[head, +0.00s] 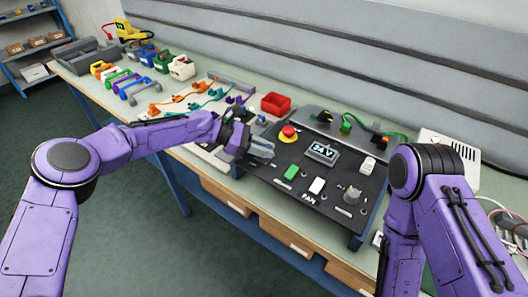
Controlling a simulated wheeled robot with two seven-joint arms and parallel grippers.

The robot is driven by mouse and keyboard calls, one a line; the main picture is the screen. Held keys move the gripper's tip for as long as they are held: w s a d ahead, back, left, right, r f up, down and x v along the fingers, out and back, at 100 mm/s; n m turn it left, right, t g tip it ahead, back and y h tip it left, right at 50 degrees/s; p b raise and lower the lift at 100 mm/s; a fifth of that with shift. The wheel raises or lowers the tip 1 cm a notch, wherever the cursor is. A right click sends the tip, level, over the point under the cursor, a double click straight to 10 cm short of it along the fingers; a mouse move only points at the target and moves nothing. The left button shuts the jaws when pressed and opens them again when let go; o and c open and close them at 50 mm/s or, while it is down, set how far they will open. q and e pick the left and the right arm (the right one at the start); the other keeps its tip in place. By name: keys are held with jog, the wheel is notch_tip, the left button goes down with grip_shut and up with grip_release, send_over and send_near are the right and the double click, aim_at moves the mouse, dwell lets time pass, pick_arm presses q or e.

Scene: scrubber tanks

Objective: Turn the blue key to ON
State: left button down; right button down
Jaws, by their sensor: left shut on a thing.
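The dark control panel (310,180) sits on the bench in the middle of the head view. My left gripper (262,152) is over the panel's upper left corner, its grey fingers low at the surface. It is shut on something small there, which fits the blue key. The key itself is hidden by the fingers, so its angle and the ON mark cannot be read. My right arm is at the right, and its gripper is out of view.
The panel carries a red emergency button (289,131), a 24 V display (322,152), a green switch (291,172), a white switch (317,186) and a knob (352,195). Coloured connectors and cables lie further left.

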pick_arm(q)
jog(key=shift+g, duration=0.3)
jog(key=c, duration=1.1)
grip_release()
jog(key=b+v, duration=0.3)
jog(key=v, duration=0.7)
jog(key=shift+w+a+r, duration=0.1)
jog(key=shift+a+r, duration=0.05)
jog(key=shift+a, duration=0.1)
